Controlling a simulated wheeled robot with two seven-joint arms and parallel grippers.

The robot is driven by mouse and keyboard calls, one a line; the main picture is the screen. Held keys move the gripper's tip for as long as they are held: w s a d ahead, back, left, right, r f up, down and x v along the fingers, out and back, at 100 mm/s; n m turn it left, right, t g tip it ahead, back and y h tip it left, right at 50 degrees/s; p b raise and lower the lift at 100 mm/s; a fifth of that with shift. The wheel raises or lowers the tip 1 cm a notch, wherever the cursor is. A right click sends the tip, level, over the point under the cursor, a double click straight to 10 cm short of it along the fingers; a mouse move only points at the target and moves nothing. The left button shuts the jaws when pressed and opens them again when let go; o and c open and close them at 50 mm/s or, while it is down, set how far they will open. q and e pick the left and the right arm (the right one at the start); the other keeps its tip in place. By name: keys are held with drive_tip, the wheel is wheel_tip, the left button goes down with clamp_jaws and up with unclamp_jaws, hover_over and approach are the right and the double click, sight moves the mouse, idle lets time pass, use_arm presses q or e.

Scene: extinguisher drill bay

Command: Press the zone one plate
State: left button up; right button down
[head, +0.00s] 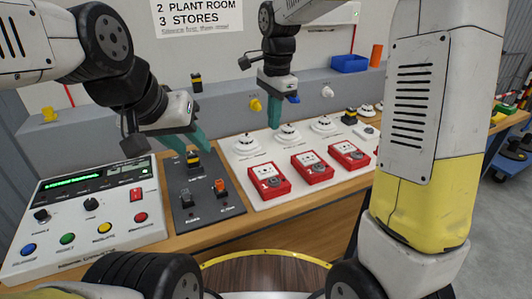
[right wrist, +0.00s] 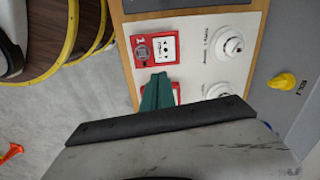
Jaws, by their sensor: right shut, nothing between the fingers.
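The zone one plate is the white face of the leftmost red call point box (head: 268,182), marked 1, on a white board (head: 255,150). The same box shows in the right wrist view (right wrist: 155,48). My right gripper (head: 274,122) is shut and empty, pointing down above the board, behind the boxes in the head view. In the right wrist view, its teal fingers (right wrist: 156,92) are beside the zone one box and partly cover a second red box (right wrist: 176,92). My left gripper (head: 195,146) looks open and empty above a dark switch panel (head: 205,210).
Two more red boxes (head: 312,167) (head: 349,155) stand right of the zone one box, with white round detectors (head: 287,133) behind them. A control panel (head: 110,222) with coloured buttons is at left. A blue bin (head: 349,63) sits on the back ledge. My right arm covers the right side.

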sight(266, 171)
drive_tip(key=shift+w+a+f+m, duration=0.85)
drive_tip(key=shift+a+f, duration=0.15)
drive_tip(key=shift+f, duration=0.1)
drive_tip(key=shift+f, duration=0.1)
wheel_tip(266, 171, down, 14)
drive_tip(key=shift+r, duration=0.1)
